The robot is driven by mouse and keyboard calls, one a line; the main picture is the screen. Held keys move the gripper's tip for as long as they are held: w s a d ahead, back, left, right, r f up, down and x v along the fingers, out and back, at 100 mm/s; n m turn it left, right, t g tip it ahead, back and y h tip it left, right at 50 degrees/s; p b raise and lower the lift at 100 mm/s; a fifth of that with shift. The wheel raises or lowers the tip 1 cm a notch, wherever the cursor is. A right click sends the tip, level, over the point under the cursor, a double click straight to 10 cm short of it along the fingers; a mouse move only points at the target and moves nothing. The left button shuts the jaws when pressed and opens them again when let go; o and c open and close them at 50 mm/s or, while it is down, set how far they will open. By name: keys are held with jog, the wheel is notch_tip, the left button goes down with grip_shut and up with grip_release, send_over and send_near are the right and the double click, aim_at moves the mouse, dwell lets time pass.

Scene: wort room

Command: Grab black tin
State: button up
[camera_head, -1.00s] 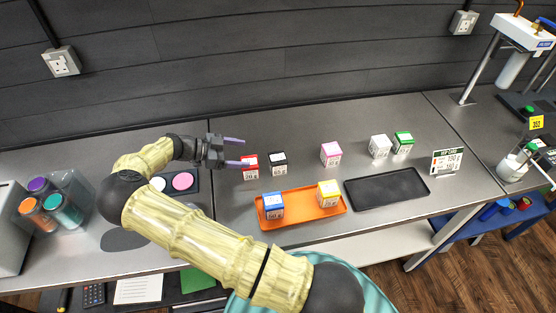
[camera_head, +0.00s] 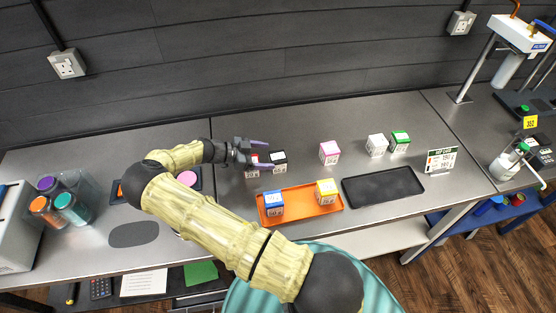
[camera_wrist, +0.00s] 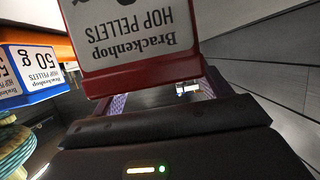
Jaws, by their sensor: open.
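The black tin (camera_head: 279,162), a small cube with a white label on top, stands on the grey counter behind the orange tray. The red tin (camera_head: 252,172) stands just left of it, partly covered by my gripper. My gripper (camera_head: 266,153) is open, its purple fingers reaching right over the red tin towards the black tin. I cannot tell whether they touch either tin. In the wrist view the red tin (camera_wrist: 145,75) looms large in front of my open gripper (camera_wrist: 163,98), its label upside down. The black tin cannot be clearly made out there.
The orange tray (camera_head: 300,211) holds a blue tin (camera_head: 273,204) and a yellow tin (camera_head: 326,192). Pink (camera_head: 329,152), white (camera_head: 377,145) and green (camera_head: 400,141) tins stand to the right. An empty black tray (camera_head: 383,187) lies in front of them. The counter behind the tins is clear.

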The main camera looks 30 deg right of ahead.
aim_at(276, 156)
jog(key=p+x, duration=0.2)
jog(key=x, duration=0.1)
jog(key=shift+s+d+r, duration=0.1)
jog(key=shift+s+r, duration=0.05)
jog(key=shift+s, duration=0.05)
jog(key=shift+d+f, duration=0.25)
jog(key=c, duration=1.1)
notch_tip(276, 156, up, 10)
jog(key=b, duration=0.4)
